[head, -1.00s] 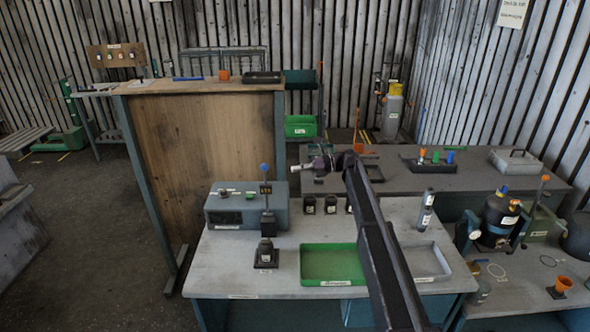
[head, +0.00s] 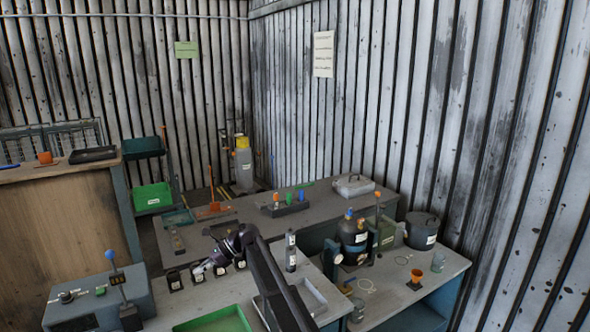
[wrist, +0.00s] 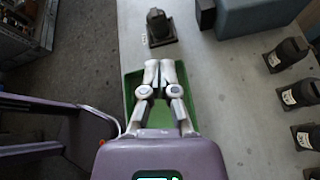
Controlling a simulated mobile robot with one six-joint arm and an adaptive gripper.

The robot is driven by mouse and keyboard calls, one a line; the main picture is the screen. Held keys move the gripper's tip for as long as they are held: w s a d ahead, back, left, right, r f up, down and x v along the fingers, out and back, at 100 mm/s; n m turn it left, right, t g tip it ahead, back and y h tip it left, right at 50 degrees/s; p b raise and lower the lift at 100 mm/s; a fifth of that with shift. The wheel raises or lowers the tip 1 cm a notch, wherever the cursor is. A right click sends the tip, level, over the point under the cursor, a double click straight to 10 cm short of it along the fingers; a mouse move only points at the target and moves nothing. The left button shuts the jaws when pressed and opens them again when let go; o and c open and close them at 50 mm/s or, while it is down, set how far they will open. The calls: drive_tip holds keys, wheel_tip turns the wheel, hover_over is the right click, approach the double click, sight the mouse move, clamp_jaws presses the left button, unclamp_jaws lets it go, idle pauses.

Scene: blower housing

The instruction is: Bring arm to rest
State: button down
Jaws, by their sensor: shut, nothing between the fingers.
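My gripper (head: 197,274) shows in the head view at the end of my arm, over the workbench beside a row of small dark jars (head: 174,280). In the wrist view my gripper (wrist: 159,66) has its two pale fingers together, with nothing between them. The fingers are over the green tray (wrist: 129,88), which they partly hide. The tray (head: 222,322) also shows at the bottom of the head view, cut off by the frame.
A dark fixture (wrist: 159,28) stands beyond the tray, with a blue-grey box (wrist: 255,14) to its right. In the head view, a grey tray (head: 313,296) lies right of my arm. Bare floor lies left of the workbench.

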drive_tip(key=s+d+f+n+t+h, duration=0.2)
drive_tip(key=s+d+n, duration=0.3)
drive_tip(key=d, duration=1)
drive_tip(key=s+d+f+n+t+h, duration=0.2)
drive_tip(key=s+d+f+n+h, duration=0.3)
drive_tip(key=s+d, duration=0.4)
drive_tip(key=s+d+f+n+t+h, duration=0.1)
drive_tip(key=s+d+f+n+h, duration=0.2)
drive_tip(key=d, duration=2)
drive_tip(key=s+n+h, duration=0.1)
drive_tip(key=s, duration=0.4)
drive_tip(key=shift+f+n+t, duration=0.2)
drive_tip(key=shift+n+t, duration=0.2)
